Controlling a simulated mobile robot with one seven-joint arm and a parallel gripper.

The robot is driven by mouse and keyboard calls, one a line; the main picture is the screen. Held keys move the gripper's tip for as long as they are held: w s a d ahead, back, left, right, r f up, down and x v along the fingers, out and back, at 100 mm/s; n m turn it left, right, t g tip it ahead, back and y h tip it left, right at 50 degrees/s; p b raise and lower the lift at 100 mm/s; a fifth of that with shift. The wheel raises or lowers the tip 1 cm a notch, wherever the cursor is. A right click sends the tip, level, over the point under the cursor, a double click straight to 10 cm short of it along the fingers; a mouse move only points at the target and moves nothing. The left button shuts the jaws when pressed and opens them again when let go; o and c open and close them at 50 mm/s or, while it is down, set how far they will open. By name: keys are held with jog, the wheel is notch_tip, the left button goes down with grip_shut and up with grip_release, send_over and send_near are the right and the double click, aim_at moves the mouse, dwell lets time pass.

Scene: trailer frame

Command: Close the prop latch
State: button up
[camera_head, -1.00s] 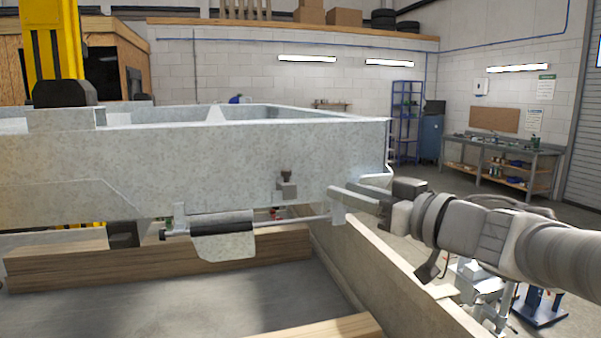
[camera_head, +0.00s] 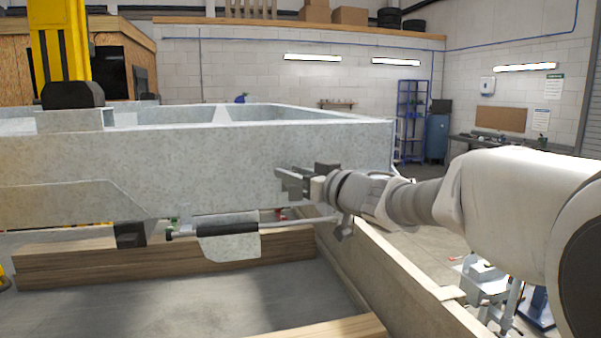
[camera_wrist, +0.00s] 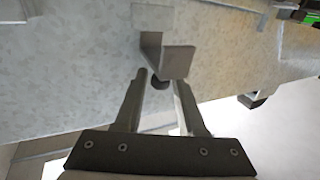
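The latch on the frame's side shows in the wrist view as a small grey angle bracket (camera_wrist: 176,61) with a dark round knob (camera_wrist: 160,82) by its lower edge. My gripper (camera_wrist: 158,84) is open, its two fingers apart on either side of the knob. I cannot tell whether they touch it. In the head view my gripper (camera_head: 284,183) is up against the galvanized trailer frame (camera_head: 200,155) and hides the latch. Below it, a thin rod (camera_head: 295,223) runs right from a dark cylinder (camera_head: 222,231) above a grey plate (camera_head: 238,246).
Timber beams (camera_head: 90,262) lie under the frame, and a long pale beam (camera_head: 390,283) runs below my arm. A yellow post (camera_head: 58,45) stands at the back left. A blue shelf rack (camera_head: 410,120) and a workbench are far back right.

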jog(key=shift+w+a, duration=0.15)
grip_shut()
dwell(1.4)
